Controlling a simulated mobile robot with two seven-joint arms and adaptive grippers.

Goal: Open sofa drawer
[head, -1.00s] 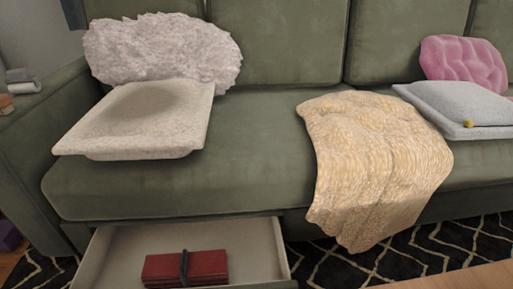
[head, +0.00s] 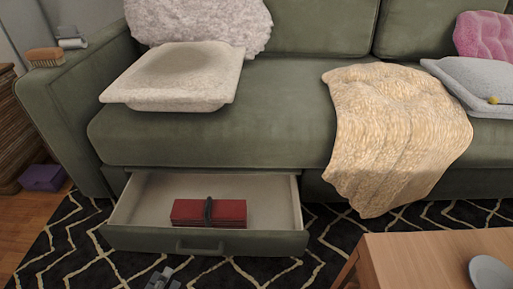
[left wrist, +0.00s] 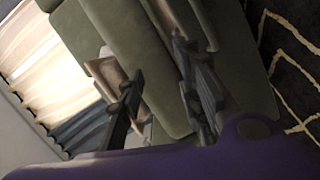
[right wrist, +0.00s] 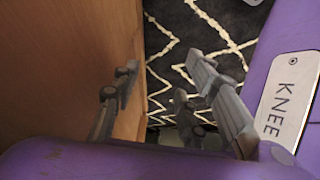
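The sofa drawer (head: 140,238) under the left seat of the green sofa (head: 200,140) is pulled out, with its inside showing. A dark handle (head: 200,247) is on its front. A red bundle with a dark strap (head: 185,212) lies inside. My left gripper (head: 163,280) shows at the bottom edge of the head view, on the rug in front of the drawer and apart from the handle. In the left wrist view its fingers (left wrist: 160,95) are spread with nothing between them. My right gripper (right wrist: 165,80) is open and empty in the right wrist view, beside a wooden surface.
A wooden table (head: 410,255) with a grey plate (head: 490,272) stands at the lower right. A tan blanket (head: 395,140) hangs over the seat edge. A purple box (head: 43,178) is on the floor at left. Patterned rug (head: 65,245) lies before the drawer.

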